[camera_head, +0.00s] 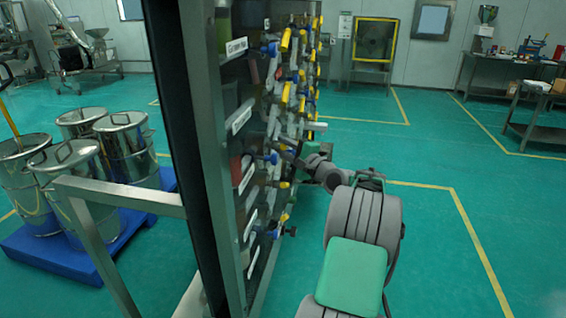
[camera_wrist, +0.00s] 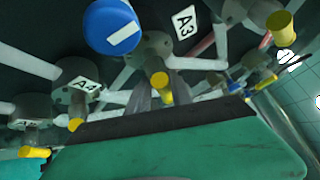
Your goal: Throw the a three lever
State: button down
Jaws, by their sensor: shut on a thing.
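The A3 label (camera_wrist: 184,20) sits on the dark valve panel in the wrist view, close to a grey valve body (camera_wrist: 153,50). A lever with a yellow tip (camera_wrist: 162,88) comes from that valve and points toward me. My gripper (camera_wrist: 163,95) has its two grey fingers on either side of this lever, closed on it. In the head view my gripper (camera_head: 288,150) reaches the panel's side at mid height; its fingertips are small and partly hidden there among the valves.
The A4 label (camera_wrist: 87,83) and another yellow-tipped lever (camera_wrist: 75,124) are to the left. A blue round knob (camera_wrist: 110,25) is above. The tall valve rack (camera_head: 215,160) carries several levers close together.

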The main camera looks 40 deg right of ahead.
jog(key=n+t+y+b, duration=0.1)
jog(key=n+t+b, duration=0.2)
jog(key=b, duration=0.6)
jog(key=shift+n, duration=0.7)
jog(key=n+y+b, duration=0.1)
jog(key=b, duration=0.1)
jog(key=n+t+y+b, duration=0.1)
jog(key=n+b, duration=0.1)
jog(key=b, duration=0.1)
jog(key=shift+r+n, duration=0.25)
jog(key=shift+n, duration=0.05)
jog(key=shift+r+n+t+y+b, duration=0.35)
jog(key=shift+n+t+y+b, duration=0.15)
jog(key=shift+n+y+b, duration=0.55)
jog(key=shift+s, duration=0.1)
jog(key=shift+a, duration=0.1)
jog(key=c, duration=1.4)
grip_release()
jog(key=shift+s+r, duration=0.1)
jog(key=shift+o, duration=0.3)
jog(key=shift+f, duration=0.25)
